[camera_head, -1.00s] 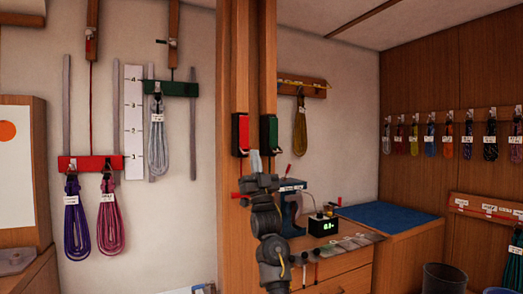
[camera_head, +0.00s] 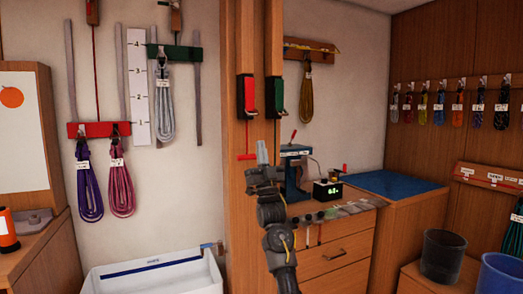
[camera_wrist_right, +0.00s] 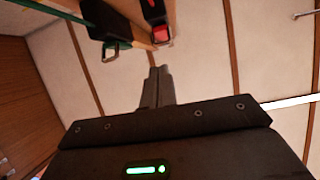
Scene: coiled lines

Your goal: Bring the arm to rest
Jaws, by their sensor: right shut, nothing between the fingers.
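My right gripper (camera_head: 262,152) points upward in front of the wooden post (camera_head: 238,190), below the red cleat (camera_head: 247,96) and the green cleat (camera_head: 277,97). Its fingers are closed together with nothing between them. In the right wrist view the closed fingers (camera_wrist_right: 156,86) point up, apart from the red cleat (camera_wrist_right: 160,33) and the dark green cleat (camera_wrist_right: 100,20) beyond them. My right arm comes up from the bottom middle of the head view. My left gripper is not in view.
A red bar (camera_head: 98,130) carries purple and pink coils; a green bar (camera_head: 178,52) carries a grey-blue coil. A white bin (camera_head: 150,276) stands at lower left. A drawer cabinet (camera_head: 335,255) with a small display (camera_head: 328,190) is right of my arm. Blue and dark bins stand lower right.

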